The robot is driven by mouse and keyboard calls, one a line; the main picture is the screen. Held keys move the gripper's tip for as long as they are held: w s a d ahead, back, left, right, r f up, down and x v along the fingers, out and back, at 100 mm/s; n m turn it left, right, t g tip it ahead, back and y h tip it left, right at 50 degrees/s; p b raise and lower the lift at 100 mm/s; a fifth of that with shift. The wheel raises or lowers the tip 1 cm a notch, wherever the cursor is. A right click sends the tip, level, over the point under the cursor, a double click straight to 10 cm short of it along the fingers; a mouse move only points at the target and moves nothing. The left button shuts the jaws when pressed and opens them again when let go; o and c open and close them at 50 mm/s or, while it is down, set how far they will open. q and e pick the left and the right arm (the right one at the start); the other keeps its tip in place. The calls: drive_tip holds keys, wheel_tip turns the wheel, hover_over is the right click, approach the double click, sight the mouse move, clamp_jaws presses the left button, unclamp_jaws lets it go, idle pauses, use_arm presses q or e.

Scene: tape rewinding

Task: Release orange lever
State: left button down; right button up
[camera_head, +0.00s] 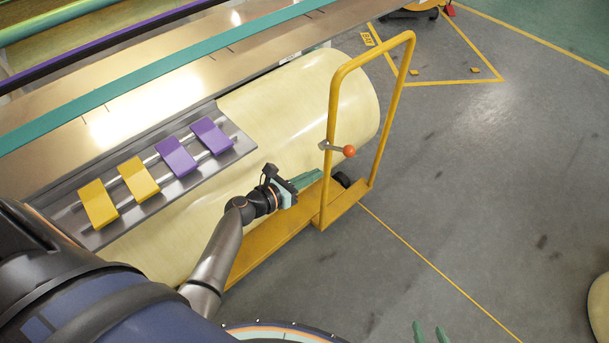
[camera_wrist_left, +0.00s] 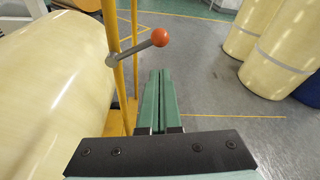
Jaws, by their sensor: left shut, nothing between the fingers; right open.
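The orange lever is a grey rod with an orange ball knob (camera_head: 349,151), mounted on the yellow cart's upright frame (camera_head: 331,130). In the left wrist view the orange knob (camera_wrist_left: 160,37) is at the top middle, with its grey rod reaching left to a yellow post. My left gripper (camera_head: 318,176), with green fingers, is shut and empty. It appears below and left of the lever in the head view, apart from it. In the left wrist view its fingertips (camera_wrist_left: 158,72) point toward the knob with a gap. Two green fingertips of my right gripper (camera_head: 430,331) show at the bottom edge, open.
A large cream roll (camera_head: 300,100) lies on the yellow cart behind the frame. A machine panel with yellow and purple pedals (camera_head: 177,156) is at left. Cream rolls stand at right in the wrist view (camera_wrist_left: 282,50). The grey floor (camera_head: 470,180) right of the cart is clear.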

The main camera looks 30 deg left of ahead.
use_arm(q)
drive_tip(key=shift+v, duration=1.45)
